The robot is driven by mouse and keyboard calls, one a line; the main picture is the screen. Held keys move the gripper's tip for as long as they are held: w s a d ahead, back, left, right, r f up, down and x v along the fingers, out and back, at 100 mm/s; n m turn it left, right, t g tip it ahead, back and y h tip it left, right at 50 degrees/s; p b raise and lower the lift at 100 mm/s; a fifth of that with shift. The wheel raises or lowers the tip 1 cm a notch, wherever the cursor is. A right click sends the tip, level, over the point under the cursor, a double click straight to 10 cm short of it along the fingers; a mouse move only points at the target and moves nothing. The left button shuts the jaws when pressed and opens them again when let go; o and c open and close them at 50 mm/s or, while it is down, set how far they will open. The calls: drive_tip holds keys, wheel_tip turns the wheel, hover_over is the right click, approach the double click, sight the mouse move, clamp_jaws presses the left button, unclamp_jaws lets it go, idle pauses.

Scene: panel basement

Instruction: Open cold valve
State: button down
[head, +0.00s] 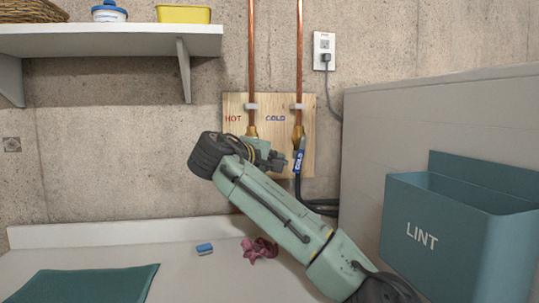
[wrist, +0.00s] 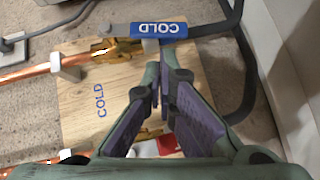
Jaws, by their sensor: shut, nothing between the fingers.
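The cold valve's blue handle, marked COLD, (head: 298,162) hangs down in line with its copper pipe in the head view. In the wrist view the blue handle (wrist: 158,30) lies near the top, beside the brass valve body (wrist: 117,50). My gripper (head: 283,160) is just left of the handle in the head view. In the wrist view my gripper (wrist: 163,80) is shut and empty, its tips pointing toward the handle. My gripper hides much of the hot valve, whose red part (wrist: 168,146) shows behind the fingers.
The valves are on a wooden board (head: 235,107) with two copper pipes above. Black hoses (head: 322,204) run below. A grey appliance (head: 365,140) and teal LINT bin (head: 415,225) stand right. A shelf (head: 110,42) is upper left. A blue block (head: 204,249) lies below.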

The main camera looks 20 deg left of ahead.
sight(301, 155)
drive_tip(key=shift+x, duration=1.5)
drive_tip(key=shift+w+d+f+n+t+h+b, duration=0.4)
drive_tip(key=shift+d+f+n+t+b, duration=0.3)
drive_tip(key=shift+n+t+b, duration=0.4)
drive_tip(key=shift+s+a+f, duration=0.1)
drive_tip(key=shift+s, duration=0.05)
